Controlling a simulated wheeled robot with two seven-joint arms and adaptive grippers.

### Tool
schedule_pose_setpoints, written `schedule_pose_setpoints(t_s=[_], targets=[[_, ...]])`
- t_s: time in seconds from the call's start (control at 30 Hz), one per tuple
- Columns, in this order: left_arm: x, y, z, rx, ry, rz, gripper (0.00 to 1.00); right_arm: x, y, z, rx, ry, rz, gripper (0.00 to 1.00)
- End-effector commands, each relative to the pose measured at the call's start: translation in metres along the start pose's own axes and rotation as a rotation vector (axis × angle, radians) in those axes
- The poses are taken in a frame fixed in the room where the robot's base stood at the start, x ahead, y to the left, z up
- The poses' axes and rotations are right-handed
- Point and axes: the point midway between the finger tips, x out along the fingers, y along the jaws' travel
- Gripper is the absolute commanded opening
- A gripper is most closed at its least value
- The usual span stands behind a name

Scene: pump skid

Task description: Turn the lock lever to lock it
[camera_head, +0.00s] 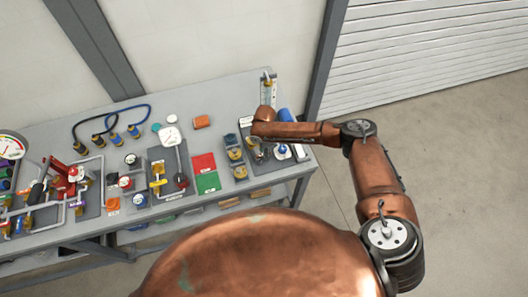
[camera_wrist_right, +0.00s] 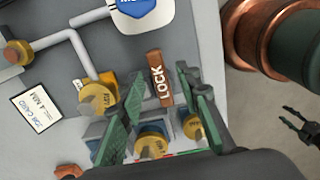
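The lock lever (camera_wrist_right: 154,72) is a brown bar marked LOCK, in the right wrist view. My right gripper (camera_wrist_right: 162,78) is open, with one green finger on each side of the lever. Gaps show between the lever and both fingers; I cannot tell whether they are at its height. In the head view my right arm hides most of this gripper and the lever at the bench's right end. A dark two-fingered shape at the right edge of the right wrist view appears to be my left gripper (camera_wrist_right: 296,128), fingers apart and empty, away from the bench.
Yellow knobs (camera_wrist_right: 98,98) on grey pipes and a white card (camera_wrist_right: 36,107) lie near the lever. A blue and white tag (camera_wrist_right: 142,14) is above it. The grey bench (camera_head: 226,98) carries valves, gauges, hoses and red and green squares (camera_head: 207,182). Open floor lies to its right.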

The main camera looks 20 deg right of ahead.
Motion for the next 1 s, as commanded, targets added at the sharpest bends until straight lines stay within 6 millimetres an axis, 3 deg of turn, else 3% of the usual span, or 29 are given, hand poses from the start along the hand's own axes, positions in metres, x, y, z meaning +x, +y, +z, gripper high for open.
schedule_pose_setpoints(t_s=[0.2, 0.63, 1.0], targets=[[0.0001, -0.0001, 0.0001, 0.0, 0.0, 0.0, 0.4, 0.0004, -0.0002, -0.0002, 0.0, 0.0, 0.0, 0.3], [0.0, -0.0001, -0.0001, 0.0, 0.0, 0.0, 0.4, 0.0001, -0.0003, -0.0002, 0.0, 0.001, 0.0, 0.0], [-0.0022, -0.0002, -0.0007, 0.0, 0.001, 0.0, 0.4, -0.0004, -0.0009, -0.0003, 0.016, 0.001, -0.001, 0.0]])
